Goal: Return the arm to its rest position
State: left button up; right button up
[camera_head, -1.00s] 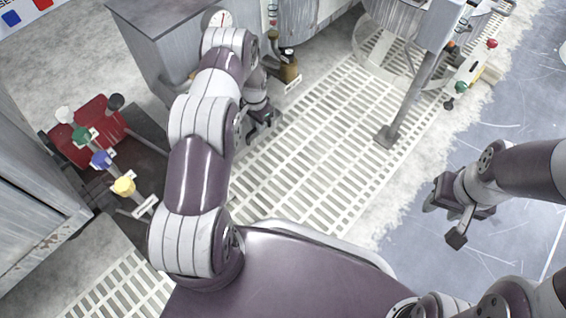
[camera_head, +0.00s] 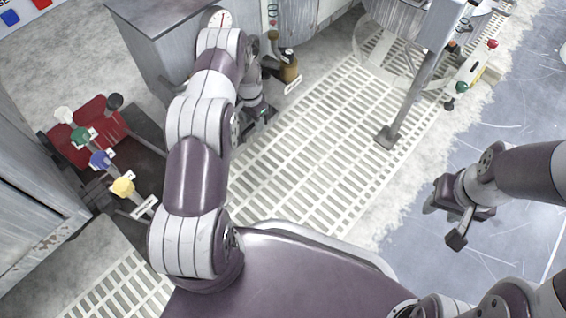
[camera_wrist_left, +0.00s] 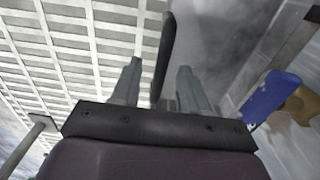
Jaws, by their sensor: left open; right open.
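My left arm reaches from the bottom middle of the head view toward the grey cabinet. My left gripper (camera_head: 260,118) is partly hidden behind that arm, above the grating. In the left wrist view its two fingers (camera_wrist_left: 160,82) stand apart. A dark upright bar (camera_wrist_left: 164,52) shows between and beyond them; I cannot tell what it is, and no grip on it shows. My right gripper (camera_head: 443,222) is open and empty over the blue-grey floor at the right.
A red box (camera_head: 88,131) with several coloured-knob levers stands at the left. The grey cabinet (camera_head: 160,40) and a brass-coloured knob (camera_head: 288,70) are near the left gripper. A metal post (camera_head: 410,100) rises from the grating (camera_head: 310,150). The middle grating is mostly clear.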

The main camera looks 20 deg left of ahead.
pick_arm(q)
notch_tip(320, 180, up, 12)
jog(key=p, duration=0.7)
jog(key=shift+r, duration=0.15)
